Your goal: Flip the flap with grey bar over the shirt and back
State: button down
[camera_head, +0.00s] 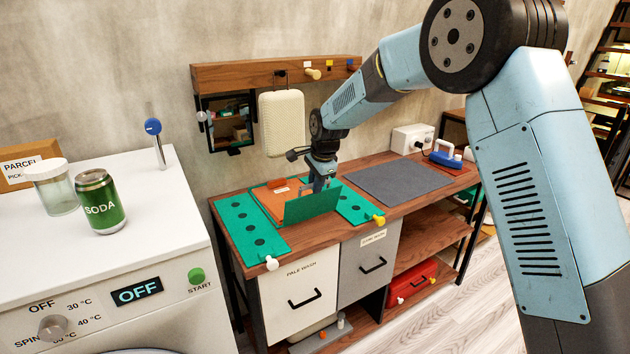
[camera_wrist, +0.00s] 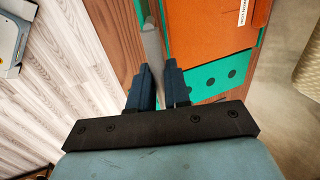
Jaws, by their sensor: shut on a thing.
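The green folding board lies on the wooden bench. Its dotted left flap (camera_head: 250,232) and dotted right flap (camera_head: 358,205) lie flat, with a white knob (camera_head: 272,263) and a yellow knob (camera_head: 379,221). The orange shirt (camera_head: 268,203) lies on the middle; it also shows in the wrist view (camera_wrist: 222,40). The front middle flap (camera_head: 308,207) stands raised, nearly upright, in front of the shirt. My gripper (camera_head: 321,186) is shut on this flap's grey bar (camera_wrist: 152,45), which shows between my fingers (camera_wrist: 157,75).
A grey mat (camera_head: 398,181) lies right of the board, with a blue iron (camera_head: 445,155) and a white box (camera_head: 411,139) beyond. A rail (camera_head: 270,72) with a hanging cream pad (camera_head: 282,122) is behind. The white washer (camera_head: 110,240) with a soda can (camera_head: 100,202) stands at left.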

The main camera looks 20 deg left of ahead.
jog(key=shift+f, duration=0.35)
jog(key=s+d+f, duration=0.1)
jog(key=s+d+f+t+y, duration=0.1)
jog(key=shift+s+d, duration=0.1)
jog(key=shift+d, duration=0.2)
jog(key=shift+r, duration=0.1)
jog(key=shift+s+d+f+t+y, duration=0.3)
jog(key=shift+s+d+f+y, duration=0.1)
jog(key=shift+d+f, duration=0.2)
jog(key=shift+s+d+f+t+y, duration=0.35)
jog(key=shift+d+f, duration=0.1)
jog(key=shift+f, duration=0.15)
